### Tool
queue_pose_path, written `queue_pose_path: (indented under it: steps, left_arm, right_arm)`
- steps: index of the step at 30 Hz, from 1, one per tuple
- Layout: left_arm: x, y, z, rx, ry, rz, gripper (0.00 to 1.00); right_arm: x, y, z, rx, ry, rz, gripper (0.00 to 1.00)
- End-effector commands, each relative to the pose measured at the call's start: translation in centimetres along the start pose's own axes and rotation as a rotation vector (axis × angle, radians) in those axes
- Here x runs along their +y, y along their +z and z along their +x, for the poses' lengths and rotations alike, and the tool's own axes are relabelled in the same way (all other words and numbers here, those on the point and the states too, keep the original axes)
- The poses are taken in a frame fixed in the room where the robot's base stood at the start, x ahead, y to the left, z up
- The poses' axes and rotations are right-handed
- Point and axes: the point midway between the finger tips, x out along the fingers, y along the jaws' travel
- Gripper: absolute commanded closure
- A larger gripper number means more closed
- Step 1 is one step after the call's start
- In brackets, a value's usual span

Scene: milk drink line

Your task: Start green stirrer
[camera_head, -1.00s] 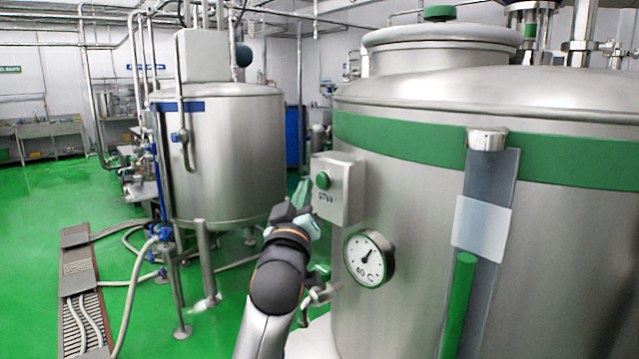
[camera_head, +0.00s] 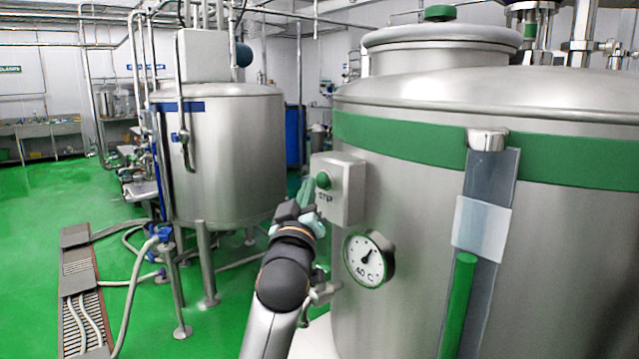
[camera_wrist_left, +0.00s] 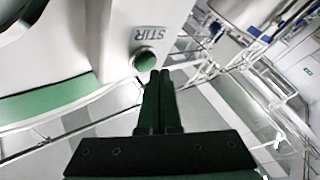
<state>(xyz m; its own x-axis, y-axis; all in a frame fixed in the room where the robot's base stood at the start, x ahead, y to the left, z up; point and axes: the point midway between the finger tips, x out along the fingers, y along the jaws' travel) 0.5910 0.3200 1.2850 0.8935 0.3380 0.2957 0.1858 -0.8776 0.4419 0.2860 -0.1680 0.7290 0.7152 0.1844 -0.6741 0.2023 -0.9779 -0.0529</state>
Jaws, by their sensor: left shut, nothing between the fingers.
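The green stirrer button (camera_head: 323,180) sits on a pale control box marked STIR (camera_head: 341,189), on the wall of the green-banded tank (camera_head: 420,230). My left gripper (camera_head: 306,190) is shut and empty, just left of the button in the head view. In the left wrist view the shut fingertips (camera_wrist_left: 160,74) lie just below and right of the green button (camera_wrist_left: 145,60). I cannot tell whether they touch it. The STIR lettering (camera_wrist_left: 150,33) shows above the button there. My right gripper is not in view.
A round dial gauge (camera_head: 369,258) is on the tank below the box. A sight tube with a green column (camera_head: 458,300) is farther right. A blue-banded tank (camera_head: 225,150) stands behind at left. Hoses and a floor drain (camera_head: 75,290) lie at lower left.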

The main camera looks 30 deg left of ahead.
Motion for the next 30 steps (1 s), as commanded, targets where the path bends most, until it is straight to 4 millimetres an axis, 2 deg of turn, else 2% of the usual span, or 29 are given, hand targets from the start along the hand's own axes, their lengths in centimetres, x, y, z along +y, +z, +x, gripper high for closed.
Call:
queue_pose_path:
  steps: [30]
  left_arm:
    - [0.48,0.54,0.68,-0.001,0.000,0.000,1.00]
  right_arm:
    - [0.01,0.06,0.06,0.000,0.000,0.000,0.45]
